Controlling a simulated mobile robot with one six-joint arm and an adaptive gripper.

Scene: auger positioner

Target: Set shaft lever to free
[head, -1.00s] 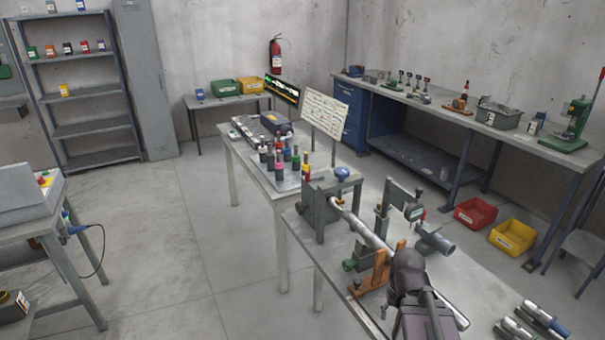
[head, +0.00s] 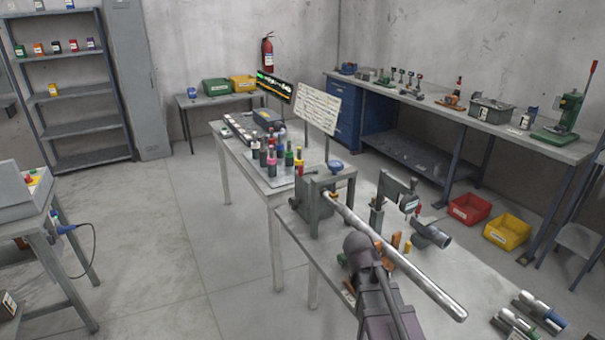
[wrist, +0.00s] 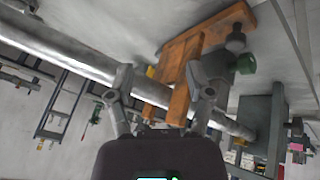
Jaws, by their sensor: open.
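A long silver shaft (head: 400,265) runs from a grey bearing housing (head: 318,200) toward the front right of the near table. In the wrist view the shaft (wrist: 60,48) crosses from upper left to lower right. An orange stand (wrist: 183,85) with a green knob (wrist: 245,64) and a dark round knob (wrist: 236,40) is beside the shaft. I cannot tell which part is the shaft lever. My gripper (wrist: 158,78) is open, its fingers apart, with shaft and stand showing beyond them; contact is unclear. In the head view my wrist hides the fingertips and most of the stand.
A grey clamp-like fixture (head: 392,190) and a dark cylinder (head: 432,235) stand right of the shaft. Metal cylinders (head: 530,318) lie at the front right. Coloured bottles (head: 280,155) stand on the table behind. Floor is clear on the left (head: 180,250).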

